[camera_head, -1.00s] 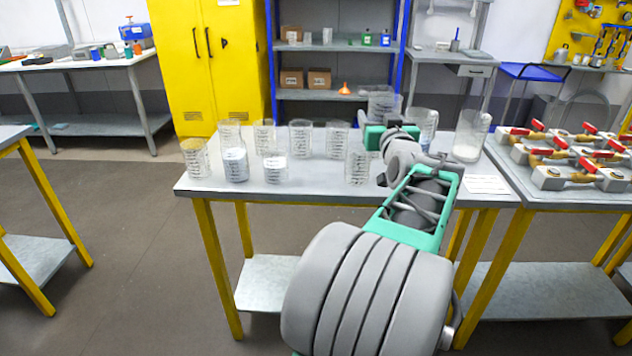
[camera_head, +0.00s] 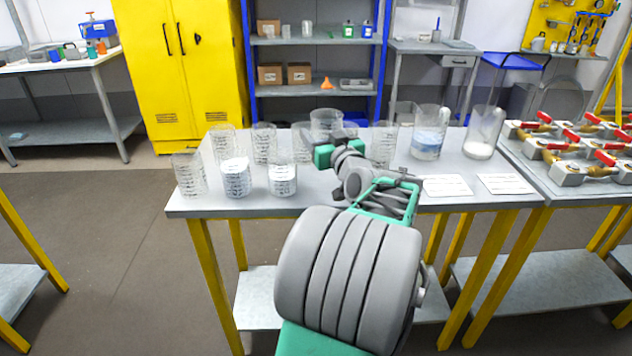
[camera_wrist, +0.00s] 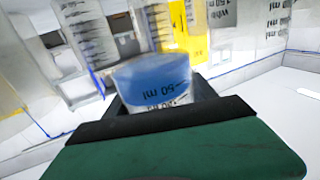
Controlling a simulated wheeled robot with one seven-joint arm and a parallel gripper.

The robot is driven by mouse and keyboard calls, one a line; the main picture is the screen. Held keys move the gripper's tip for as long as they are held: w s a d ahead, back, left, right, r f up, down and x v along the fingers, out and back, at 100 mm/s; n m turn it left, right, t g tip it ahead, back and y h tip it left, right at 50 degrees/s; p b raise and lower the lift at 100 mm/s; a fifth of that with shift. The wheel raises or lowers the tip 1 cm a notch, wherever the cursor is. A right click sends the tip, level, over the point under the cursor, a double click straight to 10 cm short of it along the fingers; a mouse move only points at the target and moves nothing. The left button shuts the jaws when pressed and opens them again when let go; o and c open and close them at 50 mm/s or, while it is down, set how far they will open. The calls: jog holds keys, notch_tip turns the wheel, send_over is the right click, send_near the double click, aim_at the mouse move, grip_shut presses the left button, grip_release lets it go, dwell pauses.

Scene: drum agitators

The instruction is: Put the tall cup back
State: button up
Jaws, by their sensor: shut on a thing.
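My gripper (camera_head: 328,148) is over the middle of the grey table and shut on a clear graduated cup (camera_head: 326,122). Its jaws also show in the wrist view (camera_wrist: 155,105), around a clear cup with a blue band and black millilitre marks (camera_wrist: 152,82). The held cup looks upright in the head view and overlaps cups behind it; its base is hidden by the gripper. A taller, wider clear cup with bluish contents (camera_head: 427,140) stands at the table's right, beside another tall one with white contents (camera_head: 482,135).
Several clear graduated cups stand in rows on the left of the table (camera_head: 320,205); one (camera_head: 384,146) stands just right of my gripper. Two white cards (camera_head: 447,187) lie at the front right. Red-handled valves (camera_head: 565,150) fill the adjoining table.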

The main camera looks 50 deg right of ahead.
jog(key=f, duration=0.9)
jog(key=shift+s+d+b, duration=0.2)
jog(key=shift+s+b, duration=0.1)
jog(key=shift+f, duration=0.25)
jog(key=shift+f, duration=0.2)
jog(key=o, duration=1.8)
